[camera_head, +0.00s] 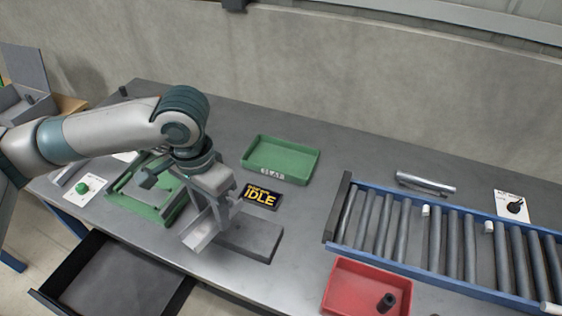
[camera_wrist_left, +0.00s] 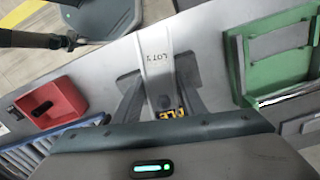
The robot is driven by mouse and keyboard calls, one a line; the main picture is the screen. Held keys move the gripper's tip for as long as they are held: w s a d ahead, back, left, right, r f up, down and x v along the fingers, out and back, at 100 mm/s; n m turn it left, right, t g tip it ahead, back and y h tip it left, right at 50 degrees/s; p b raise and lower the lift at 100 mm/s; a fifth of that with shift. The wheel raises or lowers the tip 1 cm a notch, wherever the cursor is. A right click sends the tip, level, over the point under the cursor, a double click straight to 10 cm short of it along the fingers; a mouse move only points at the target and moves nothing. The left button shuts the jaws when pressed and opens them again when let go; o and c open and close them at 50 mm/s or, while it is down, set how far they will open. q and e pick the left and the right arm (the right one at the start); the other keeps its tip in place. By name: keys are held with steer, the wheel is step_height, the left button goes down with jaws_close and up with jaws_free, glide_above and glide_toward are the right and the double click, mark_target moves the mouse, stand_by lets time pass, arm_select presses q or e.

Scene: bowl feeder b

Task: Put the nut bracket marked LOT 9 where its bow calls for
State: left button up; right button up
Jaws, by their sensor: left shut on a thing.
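The nut bracket (camera_wrist_left: 156,44) is a light grey metal strip in the left wrist view. It carries dark lettering that reads LOT; the character after it is too blurred to be sure of. My left gripper (camera_wrist_left: 160,90) is shut on it, with a dark finger on each side. In the head view, my left gripper (camera_head: 205,225) is low over the front of the table, beside a grey block (camera_head: 252,238). The bracket's bow cannot be made out clearly. My right gripper is in neither view.
A green tray (camera_head: 252,151) with a label stands behind a dark IDLE sign (camera_head: 262,196). A green fixture (camera_head: 118,200) is left of my gripper. A red bin (camera_head: 340,296) holds a dark part, near a blue-framed roller conveyor (camera_head: 400,262). A black drawer (camera_head: 65,265) stands open at front left.

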arm_select(q)
steer(key=a+f+n, duration=0.1)
steer(key=a+n, duration=0.5)
steer(key=n, duration=0.1)
steer(key=shift+a, duration=0.3)
steer(key=shift+w, duration=0.1)
